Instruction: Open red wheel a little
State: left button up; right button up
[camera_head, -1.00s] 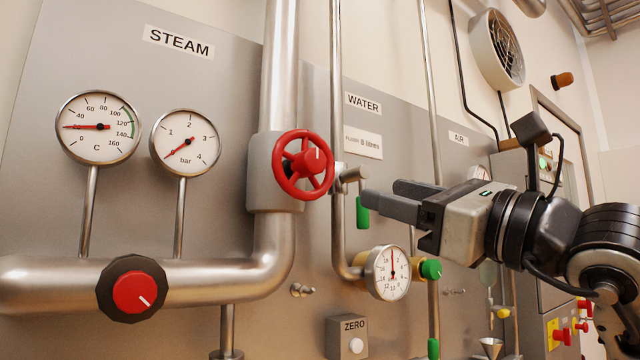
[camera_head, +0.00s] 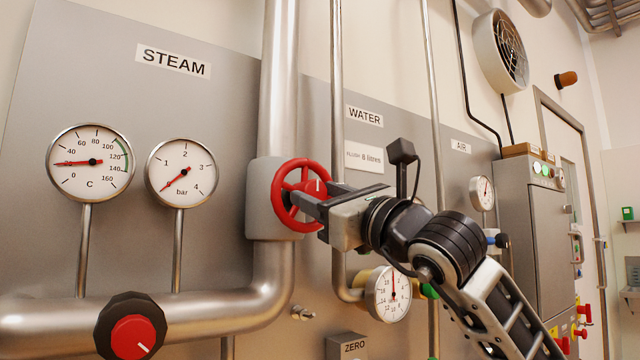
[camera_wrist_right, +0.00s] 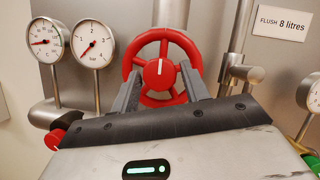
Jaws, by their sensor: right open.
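The red wheel (camera_head: 296,188) with spokes and a round hub sits on the steam pipe's grey valve body. It also shows in the right wrist view (camera_wrist_right: 159,36), straight ahead, with a white line on its hub (camera_wrist_right: 165,73) pointing up. My right gripper (camera_head: 300,203) is at the wheel, its fingers over the wheel's lower right part in the head view. In the wrist view its two fingers stand apart, one on each side of the hub. The gripper is open; I cannot tell whether the fingers touch the wheel. My left gripper is not in view.
A black knob with a red face (camera_head: 131,326) is on the lower steam pipe (camera_head: 215,312). Two steam gauges hang at left, the temperature gauge (camera_head: 91,163) and the bar gauge (camera_head: 182,172). A water gauge (camera_head: 391,293) is below my right arm. A grey cabinet (camera_head: 530,235) stands at right.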

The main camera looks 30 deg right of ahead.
jog(key=shift+w+a+r, duration=0.1)
jog(key=shift+w, duration=0.2)
jog(key=c, duration=0.7)
